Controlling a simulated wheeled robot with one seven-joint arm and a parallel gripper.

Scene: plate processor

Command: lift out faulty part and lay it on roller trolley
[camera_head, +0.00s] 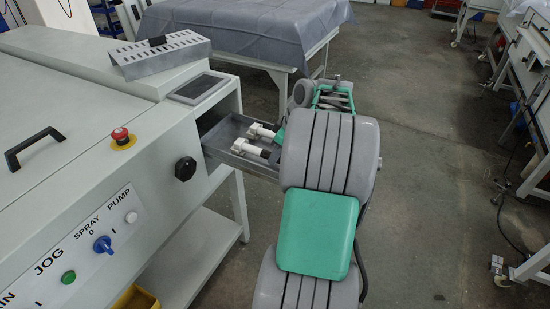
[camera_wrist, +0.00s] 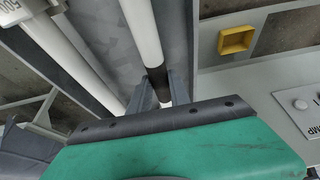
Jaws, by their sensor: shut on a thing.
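In the wrist view my gripper (camera_wrist: 160,88) is shut on the black band of a white tube-shaped part (camera_wrist: 143,30). A second white tube (camera_wrist: 75,50) lies to its left, apart from it. In the head view two white parts with dark sections (camera_head: 250,148) lie in the open grey drawer (camera_head: 235,129) of the plate processor (camera_head: 85,95). My arm hides the drawer's right end and most of my gripper there. I cannot tell from the pictures which part is faulty. I cannot tell for sure which stand is the roller trolley.
A slotted metal block (camera_head: 160,55) sits on the processor. A cloth-covered table (camera_head: 245,30) stands behind the drawer. Wheeled frames (camera_head: 535,75) stand at the right. The grey floor (camera_head: 430,150) between is clear. A yellow bin (camera_wrist: 236,40) shows in the wrist view.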

